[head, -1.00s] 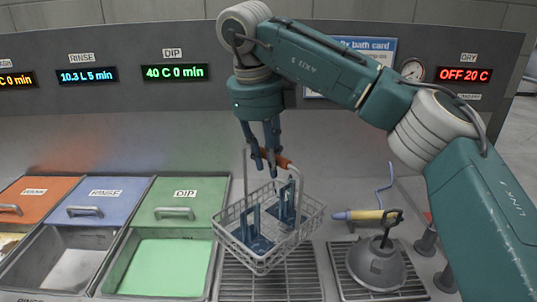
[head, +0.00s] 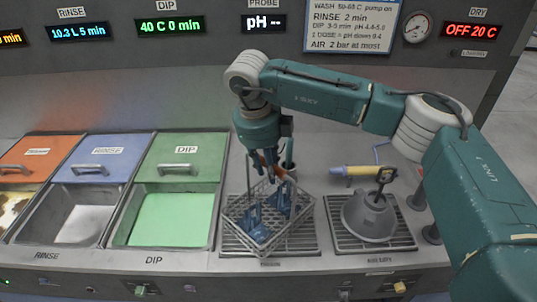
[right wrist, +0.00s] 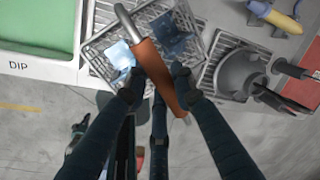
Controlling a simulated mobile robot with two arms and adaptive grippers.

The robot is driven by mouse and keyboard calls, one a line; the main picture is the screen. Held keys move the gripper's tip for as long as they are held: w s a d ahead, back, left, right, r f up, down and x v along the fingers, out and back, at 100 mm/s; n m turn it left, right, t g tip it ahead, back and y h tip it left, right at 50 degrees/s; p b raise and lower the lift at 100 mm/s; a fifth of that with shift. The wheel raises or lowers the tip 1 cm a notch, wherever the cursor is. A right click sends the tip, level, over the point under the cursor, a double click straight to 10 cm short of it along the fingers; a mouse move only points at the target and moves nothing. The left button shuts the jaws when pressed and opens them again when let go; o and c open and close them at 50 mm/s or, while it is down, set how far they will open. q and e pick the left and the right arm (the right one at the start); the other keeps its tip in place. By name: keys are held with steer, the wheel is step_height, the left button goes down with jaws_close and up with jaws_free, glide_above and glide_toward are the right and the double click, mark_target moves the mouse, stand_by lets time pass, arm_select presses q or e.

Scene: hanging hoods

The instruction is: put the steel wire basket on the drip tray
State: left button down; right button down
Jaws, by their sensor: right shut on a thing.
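The steel wire basket (head: 246,233) hangs from or rests under my right gripper (head: 270,166), which is shut on its orange handle grip (head: 279,173). Blue parts (head: 252,221) are inside the basket. The basket is over the drip tray (head: 309,241), a slatted metal grate, and sits turned askew to it. I cannot tell whether the basket touches the slats. In the right wrist view the fingers (right wrist: 158,82) straddle the orange grip, with the basket (right wrist: 100,62) beyond. My left gripper is not in view.
The green dip bath (head: 160,222) is left of the drip tray. Right of it, a second grate (head: 402,236) holds a grey hood-shaped object (head: 368,218), with a yellow-handled tool (head: 358,170) behind. Rinse bath (head: 72,225) lies farther left.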

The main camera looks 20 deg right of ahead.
steer(key=shift+w+f, duration=0.1)
steer(key=shift+f, duration=0.35)
steer(key=c, duration=1.5)
jaws_free()
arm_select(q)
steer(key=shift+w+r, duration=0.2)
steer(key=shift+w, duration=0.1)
arm_select(e)
steer(key=shift+o, duration=0.2)
steer(key=shift+a+r+b, duration=0.1)
steer(key=shift+r+b, duration=0.2)
steer(key=shift+r, duration=0.2)
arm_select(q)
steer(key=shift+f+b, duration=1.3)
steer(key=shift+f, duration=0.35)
arm_select(e)
step_height(320, 180, up, 11)
steer(key=s+a, duration=0.1)
steer(key=a, duration=0.1)
steer(key=shift+s+f, duration=0.15)
steer(key=shift+s, duration=0.05)
steer(key=shift+d, duration=0.1)
